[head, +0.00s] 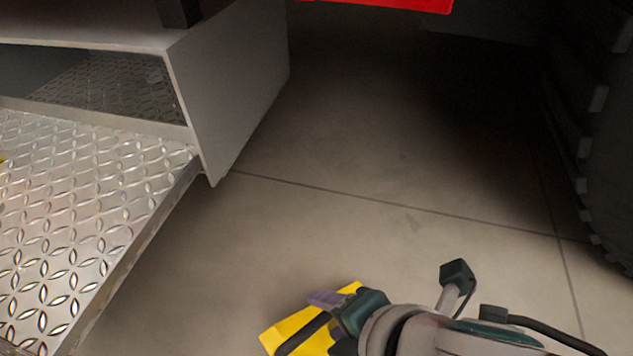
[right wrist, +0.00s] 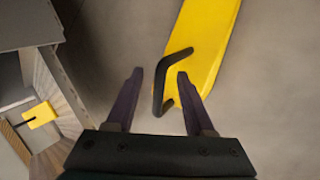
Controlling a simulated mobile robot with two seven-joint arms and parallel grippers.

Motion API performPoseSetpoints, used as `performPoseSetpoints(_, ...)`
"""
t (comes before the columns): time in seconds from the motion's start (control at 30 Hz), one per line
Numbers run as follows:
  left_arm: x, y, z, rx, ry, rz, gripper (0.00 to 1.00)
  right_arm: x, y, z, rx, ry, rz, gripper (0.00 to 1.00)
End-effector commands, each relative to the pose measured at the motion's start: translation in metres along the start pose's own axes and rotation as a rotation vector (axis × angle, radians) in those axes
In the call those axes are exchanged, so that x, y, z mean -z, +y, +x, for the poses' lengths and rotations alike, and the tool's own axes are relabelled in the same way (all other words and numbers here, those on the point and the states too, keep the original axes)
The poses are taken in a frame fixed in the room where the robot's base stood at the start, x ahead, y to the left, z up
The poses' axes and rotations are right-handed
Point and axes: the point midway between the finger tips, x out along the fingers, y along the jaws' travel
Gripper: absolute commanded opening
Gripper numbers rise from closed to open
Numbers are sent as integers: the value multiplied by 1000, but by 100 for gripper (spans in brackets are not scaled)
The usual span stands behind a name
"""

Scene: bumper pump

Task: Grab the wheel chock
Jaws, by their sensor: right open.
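The wheel chock (head: 285,328) is yellow with a black handle (head: 302,334) and lies on the floor at the bottom of the head view, partly hidden by my right gripper. My right gripper (head: 316,314) is open over it. In the right wrist view, the chock (right wrist: 208,40) is at top centre, with its bent black handle (right wrist: 159,85) between the two fingers of my gripper (right wrist: 160,73). The right finger appears on the chock side of the handle bar, the left finger outside it. I cannot tell whether either finger touches. My left gripper is not in view.
A diamond-plate step (head: 85,210) and grey box (head: 230,85) stand at left. A dark wheel-like shape (head: 595,130) is at right. A red part (head: 385,3) shows at top. A smaller yellow object (right wrist: 39,115) sits left in the wrist view. The middle floor is clear.

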Motion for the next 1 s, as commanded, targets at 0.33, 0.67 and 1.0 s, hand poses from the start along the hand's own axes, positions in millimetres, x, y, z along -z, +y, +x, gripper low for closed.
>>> performPoseSetpoints(0.33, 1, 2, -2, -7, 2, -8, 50, 0, 0, -2, 1, 0, 0, 29)
performPoseSetpoints(0.67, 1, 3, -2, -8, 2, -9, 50, 0, 0, -1, 1, 0, 0, 0)
performPoseSetpoints(1.0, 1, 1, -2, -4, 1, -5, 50, 0, 0, -1, 0, 0, 0, 0)
